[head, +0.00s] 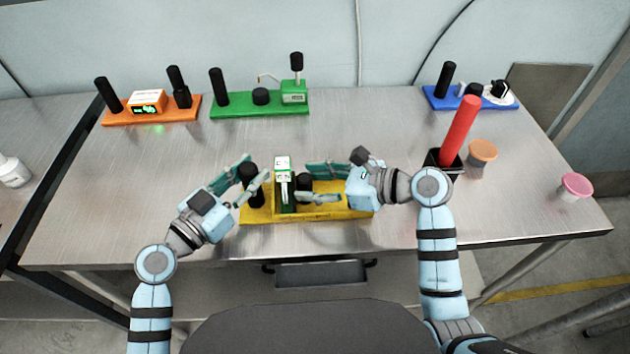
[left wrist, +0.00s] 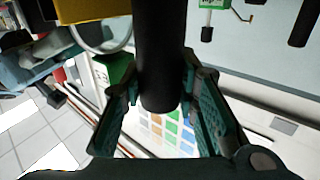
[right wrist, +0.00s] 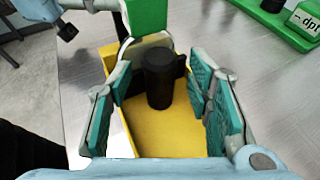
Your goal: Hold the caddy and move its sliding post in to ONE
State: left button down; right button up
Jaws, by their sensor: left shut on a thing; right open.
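The yellow caddy (head: 345,213) stands near the table's front edge. My left gripper (head: 255,173) is shut on the black handle post (left wrist: 160,60) at the caddy's left end. A green upright block (head: 284,185) with a white label rises from the caddy's middle. The short black sliding post (right wrist: 159,80) stands in the yellow tray just beside the green block. My right gripper (right wrist: 160,95) is open, with one finger on each side of the sliding post and gaps to it. The lettering on the label is too small to read, and fingers partly hide the sliding post in the head view.
Behind stand an orange module (head: 150,115), a green module (head: 258,105) and a blue module (head: 470,98). At right are a red stick (head: 460,128) in a black cup, an orange-lidded jar (head: 482,155) and a pink-lidded jar (head: 575,187). The table's middle is clear.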

grip_shut()
jog(key=shift+a, duration=0.25)
grip_release()
dwell(0.4)
pick_arm(q)
jog(key=shift+d, duration=0.1)
pick_arm(e)
jog(key=v, duration=1.2)
jog(key=shift+s, duration=0.1)
pick_arm(q)
jog(key=c, duration=1.1)
grip_release()
pick_arm(e)
jog(key=shift+f, duration=0.1)
